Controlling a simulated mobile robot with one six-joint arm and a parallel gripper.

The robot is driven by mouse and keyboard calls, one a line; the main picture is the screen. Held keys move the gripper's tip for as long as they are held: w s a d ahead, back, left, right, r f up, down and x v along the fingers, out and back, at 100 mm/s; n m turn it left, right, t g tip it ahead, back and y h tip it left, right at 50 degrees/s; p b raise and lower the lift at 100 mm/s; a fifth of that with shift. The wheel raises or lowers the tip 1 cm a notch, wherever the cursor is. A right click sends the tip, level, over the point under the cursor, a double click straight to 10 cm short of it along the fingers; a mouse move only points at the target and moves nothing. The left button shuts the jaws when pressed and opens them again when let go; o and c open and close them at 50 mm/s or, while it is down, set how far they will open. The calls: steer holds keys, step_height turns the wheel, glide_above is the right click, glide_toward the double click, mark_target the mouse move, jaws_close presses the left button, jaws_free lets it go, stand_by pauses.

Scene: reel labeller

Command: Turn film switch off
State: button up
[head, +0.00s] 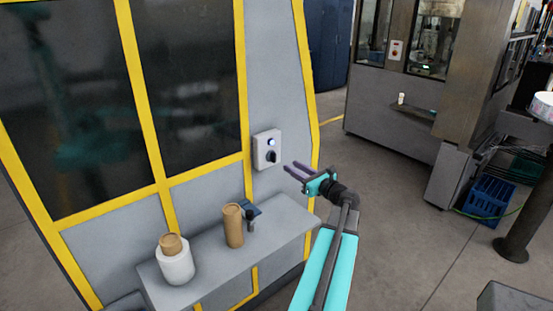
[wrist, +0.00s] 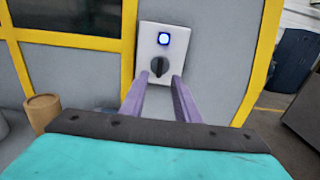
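The film switch is a black rotary knob (head: 272,157) on a light grey box (head: 260,149) fixed to the machine's grey panel. A round lamp (head: 271,142) above the knob glows blue-white. In the wrist view the knob (wrist: 160,67) points about upright, with the lit lamp (wrist: 164,39) above it. My gripper (head: 289,170) is open, with its two purple fingers apart and nothing between them. It is to the right of the box in the head view. In the wrist view the fingers (wrist: 161,79) point toward the box, one on each side below the knob; contact does not show.
A grey shelf (head: 213,262) juts out below the box. It holds a brown roll (head: 233,226), a white roll (head: 175,264) with a brown core, and a small dark blue device (head: 249,211). Yellow frame bars (head: 307,80) edge the panel. Open floor (head: 390,215) lies to the right.

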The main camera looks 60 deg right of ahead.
mark_target(274, 157)
steer(key=p+x, duration=0.3)
steer(key=x, duration=0.7)
jaws_close()
steer(key=shift+a+f, duration=0.15)
steer(key=shift+f, duration=0.05)
steer(key=shift+r, duration=0.15)
